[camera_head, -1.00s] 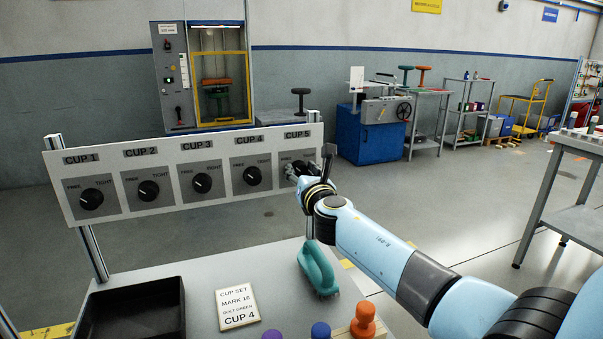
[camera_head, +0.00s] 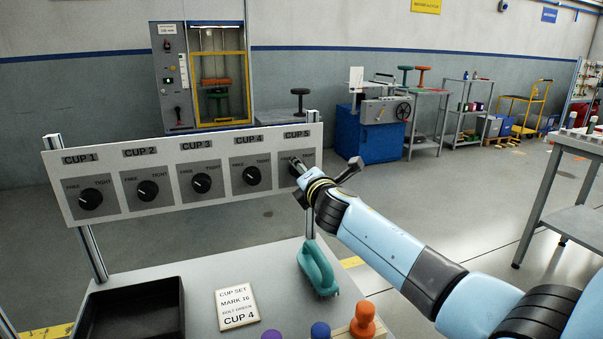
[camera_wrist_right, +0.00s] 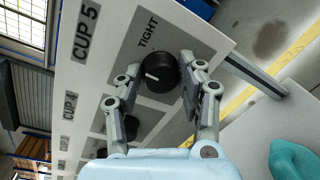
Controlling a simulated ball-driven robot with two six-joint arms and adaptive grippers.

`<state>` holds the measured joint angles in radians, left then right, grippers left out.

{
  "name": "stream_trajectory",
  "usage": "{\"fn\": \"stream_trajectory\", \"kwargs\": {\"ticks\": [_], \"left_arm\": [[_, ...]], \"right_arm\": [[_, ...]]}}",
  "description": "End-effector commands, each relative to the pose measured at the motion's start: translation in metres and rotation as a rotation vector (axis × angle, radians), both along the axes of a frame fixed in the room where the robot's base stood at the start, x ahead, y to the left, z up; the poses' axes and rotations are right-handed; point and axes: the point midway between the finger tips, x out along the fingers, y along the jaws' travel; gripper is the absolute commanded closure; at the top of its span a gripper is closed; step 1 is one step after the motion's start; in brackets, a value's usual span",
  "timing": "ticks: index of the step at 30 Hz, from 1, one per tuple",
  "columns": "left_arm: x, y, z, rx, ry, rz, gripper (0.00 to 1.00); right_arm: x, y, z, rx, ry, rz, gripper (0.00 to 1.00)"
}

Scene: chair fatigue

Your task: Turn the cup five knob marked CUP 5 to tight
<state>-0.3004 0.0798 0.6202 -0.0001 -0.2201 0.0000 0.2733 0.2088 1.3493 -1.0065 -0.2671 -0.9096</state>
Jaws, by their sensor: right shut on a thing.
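The white panel (camera_head: 230,202) carries a row of black knobs marked CUP 1 to CUP 5. The CUP 5 label (camera_head: 296,134) is at the panel's right end. My right gripper (camera_head: 297,167) is at the knob below that label and mostly hides it in the head view. In the right wrist view, the black CUP 5 knob (camera_wrist_right: 160,73) sits between the two fingers, which are shut on it. Its white mark points left in that picture, toward the panel's top edge. The word TIGHT (camera_wrist_right: 147,33) shows above the knob; FREE is hidden there. My left gripper is out of view.
Below the panel, the grey table holds a black tray (camera_head: 100,310), a card (camera_head: 237,308) reading CUP 4, a teal handled thing (camera_head: 318,266) and purple, blue and orange knobbed pieces. The CUP 4 knob (camera_head: 252,176) is close left of my gripper.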

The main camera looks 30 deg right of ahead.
Motion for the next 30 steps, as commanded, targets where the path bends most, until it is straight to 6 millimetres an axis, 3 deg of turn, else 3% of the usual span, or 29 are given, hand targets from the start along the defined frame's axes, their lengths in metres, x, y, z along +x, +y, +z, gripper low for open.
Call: {"fn": "stream_trajectory", "kwargs": {"ticks": [18, 30], "left_arm": [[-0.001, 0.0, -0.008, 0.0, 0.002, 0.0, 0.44], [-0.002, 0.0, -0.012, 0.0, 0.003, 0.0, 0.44]], "right_arm": [[-0.001, -0.002, -0.003, 0.535, -0.125, -0.002, 0.94], [-0.001, -0.002, -0.003, 0.713, -0.169, -0.002, 0.94]]}}
